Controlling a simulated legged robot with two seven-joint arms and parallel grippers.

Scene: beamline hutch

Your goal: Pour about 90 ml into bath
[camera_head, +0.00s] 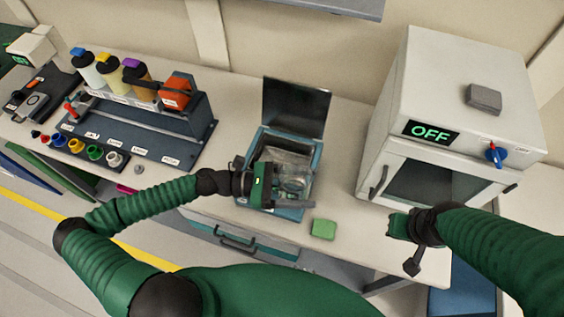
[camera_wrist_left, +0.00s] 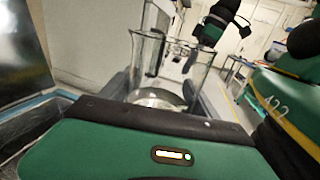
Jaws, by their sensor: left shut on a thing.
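The bath is a blue-rimmed box (camera_head: 288,214) on the bench in the middle of the head view, with its dark lid (camera_head: 297,106) raised at the back. My left gripper (camera_head: 296,189) is over the bath's opening. It is shut on a clear glass beaker (camera_wrist_left: 172,70), which stands between the fingers in the left wrist view. Something pale and clear shows low in the beaker; its level cannot be read. The gripper hides part of the bath's inside.
A green block (camera_head: 323,229) lies on the bench just right of the bath. A white oven (camera_head: 440,130) marked OFF stands at the right. A rack (camera_head: 140,125) with several capped bottles stands at the left. Bare bench lies between bath and rack.

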